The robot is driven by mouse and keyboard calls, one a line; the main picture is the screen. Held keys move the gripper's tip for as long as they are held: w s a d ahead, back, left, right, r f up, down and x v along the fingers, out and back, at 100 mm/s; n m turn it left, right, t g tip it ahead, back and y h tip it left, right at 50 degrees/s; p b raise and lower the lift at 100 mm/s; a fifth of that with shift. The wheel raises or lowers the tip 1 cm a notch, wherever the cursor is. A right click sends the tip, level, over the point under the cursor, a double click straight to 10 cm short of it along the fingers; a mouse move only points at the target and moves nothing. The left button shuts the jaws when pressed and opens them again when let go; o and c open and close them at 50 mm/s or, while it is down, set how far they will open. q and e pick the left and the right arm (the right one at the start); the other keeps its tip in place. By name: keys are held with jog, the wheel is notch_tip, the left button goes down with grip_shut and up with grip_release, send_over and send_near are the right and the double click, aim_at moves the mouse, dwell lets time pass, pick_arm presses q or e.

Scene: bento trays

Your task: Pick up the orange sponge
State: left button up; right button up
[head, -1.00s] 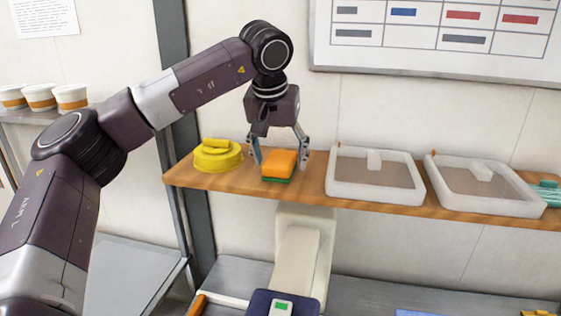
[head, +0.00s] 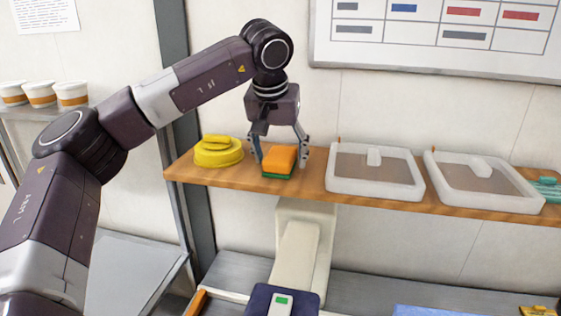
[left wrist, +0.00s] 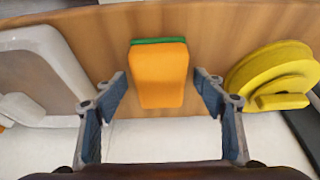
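The orange sponge (head: 279,159) has a green underside and lies on the wooden shelf. In the left wrist view the sponge (left wrist: 160,75) is in the upper middle, with its green edge at the top. My left gripper (head: 280,160) points down at the sponge from above. In the left wrist view my left gripper (left wrist: 162,88) is open, with one blue-padded finger on each side of the sponge and visible gaps between. My right gripper is not in view.
A yellow round object (head: 218,154) sits left of the sponge on the wooden shelf (head: 230,178). Two translucent lidded trays (head: 335,185) (head: 437,190) stand to the right. Several cups (head: 73,93) stand on another shelf at the far left. A wall is behind.

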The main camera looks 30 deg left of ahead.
pick_arm(q)
jog(key=c, duration=0.9)
jog(key=shift+r, duration=0.15)
jog(key=shift+r, duration=0.35)
notch_tip(320, 180, up, 8)
jog(key=shift+r+b, duration=0.15)
jog(key=shift+b, duration=0.45)
notch_tip(320, 180, up, 10)
jog(key=p, duration=0.2)
send_over(280, 155)
jog(key=shift+r, duration=0.65)
